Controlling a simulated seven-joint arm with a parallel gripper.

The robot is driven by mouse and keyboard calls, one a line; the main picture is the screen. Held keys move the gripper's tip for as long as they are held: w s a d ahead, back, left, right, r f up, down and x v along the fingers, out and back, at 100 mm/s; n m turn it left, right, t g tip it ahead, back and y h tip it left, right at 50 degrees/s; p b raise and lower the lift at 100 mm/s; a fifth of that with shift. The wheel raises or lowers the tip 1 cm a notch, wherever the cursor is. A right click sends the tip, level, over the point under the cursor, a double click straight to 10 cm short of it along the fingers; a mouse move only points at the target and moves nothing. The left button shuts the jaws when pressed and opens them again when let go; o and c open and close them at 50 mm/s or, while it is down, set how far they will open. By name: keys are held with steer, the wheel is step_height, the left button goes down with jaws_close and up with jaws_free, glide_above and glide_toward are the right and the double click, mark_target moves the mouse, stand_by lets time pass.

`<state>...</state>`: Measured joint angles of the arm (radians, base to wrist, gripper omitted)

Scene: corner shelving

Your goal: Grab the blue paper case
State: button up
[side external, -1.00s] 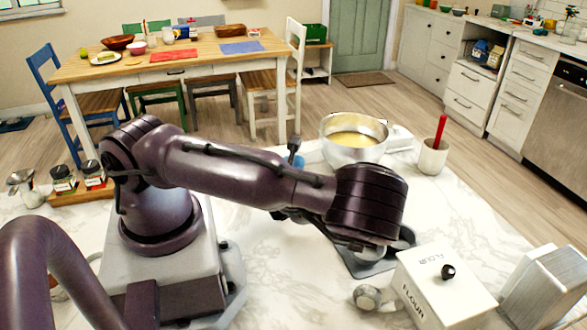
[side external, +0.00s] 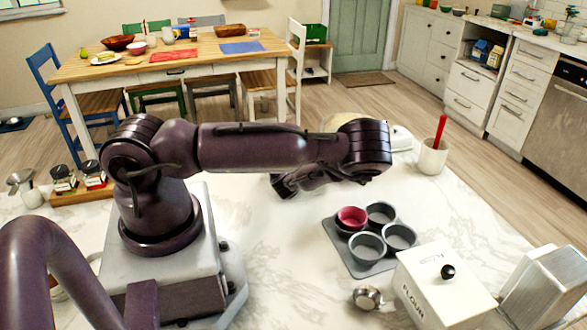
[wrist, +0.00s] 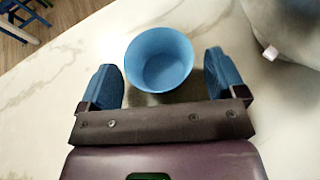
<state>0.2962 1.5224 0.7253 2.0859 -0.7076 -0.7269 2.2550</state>
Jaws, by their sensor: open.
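The blue paper case (wrist: 158,62) is a round, open cup on the marble counter, seen from above in the wrist view. It is empty. My gripper (wrist: 161,75) is open, with one blue finger to the left of the case and one to the right. The case sits between the fingers, towards their tips, with a visible gap on each side. In the side view the case is hidden behind my arm, and the fingers cannot be made out there.
A grey tray (side external: 372,271) holds a red case (side external: 351,216) and several grey cups. A mixing bowl, partly behind my arm in the side view, shows close to the right finger in the wrist view (wrist: 288,27). A flour box (side external: 440,290) stands front right. Counter left of the case is clear.

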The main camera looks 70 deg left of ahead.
steer(key=shift+w+a+f, duration=0.2)
steer(key=shift+a, duration=0.35)
steer(key=c, duration=0.9)
